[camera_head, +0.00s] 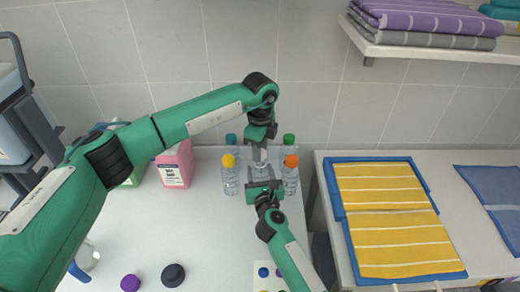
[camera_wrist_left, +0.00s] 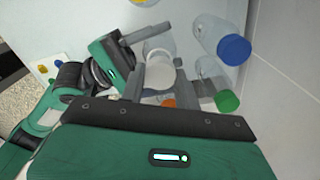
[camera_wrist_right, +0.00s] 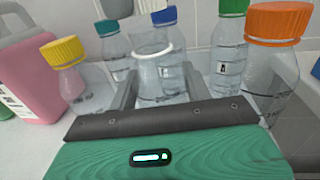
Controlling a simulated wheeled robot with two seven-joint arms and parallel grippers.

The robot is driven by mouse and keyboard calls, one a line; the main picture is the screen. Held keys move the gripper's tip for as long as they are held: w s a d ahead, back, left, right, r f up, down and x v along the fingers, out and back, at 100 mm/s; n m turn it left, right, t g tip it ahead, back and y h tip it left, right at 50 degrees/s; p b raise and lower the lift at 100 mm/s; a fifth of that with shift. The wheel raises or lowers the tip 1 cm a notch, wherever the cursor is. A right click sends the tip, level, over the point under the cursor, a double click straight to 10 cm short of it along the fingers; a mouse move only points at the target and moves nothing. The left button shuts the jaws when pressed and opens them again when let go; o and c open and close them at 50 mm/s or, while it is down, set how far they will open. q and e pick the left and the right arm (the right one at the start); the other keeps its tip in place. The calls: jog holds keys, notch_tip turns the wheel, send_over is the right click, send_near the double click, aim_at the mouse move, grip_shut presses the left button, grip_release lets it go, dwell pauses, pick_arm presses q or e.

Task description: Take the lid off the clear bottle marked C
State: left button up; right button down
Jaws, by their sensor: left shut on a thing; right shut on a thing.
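The clear bottle (camera_wrist_right: 150,72) stands upright between my right gripper's fingers (camera_wrist_right: 160,88) in the right wrist view, with a pale ring near its top. My right gripper (camera_head: 264,188) is shut on it from the front. My left gripper (camera_head: 260,146) comes down over the bottle from above. In the left wrist view, a round white lid (camera_wrist_left: 160,75) sits between my left gripper's fingers (camera_wrist_left: 160,92), and the gripper is shut on it. The letter C is not readable.
Bottles with yellow (camera_head: 229,161), orange (camera_head: 291,161), green (camera_head: 289,139) and blue (camera_head: 231,139) caps stand close around. A pink jug (camera_head: 174,168) is at the left. Loose dark caps (camera_head: 173,275) lie in front.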

pick_arm(q)
jog(key=shift+r, duration=2)
pick_arm(e)
jog(key=c, duration=0.6)
grip_release()
jog(key=shift+o, duration=0.2)
jog(key=shift+s, duration=0.15)
pick_arm(q)
jog(key=shift+f, duration=0.15)
pick_arm(e)
jog(key=s, duration=0.4)
jog(key=s+d, duration=0.1)
jog(key=s, duration=0.2)
jog(key=s+d, duration=0.1)
jog(key=s, duration=0.3)
jog(key=shift+s, duration=0.3)
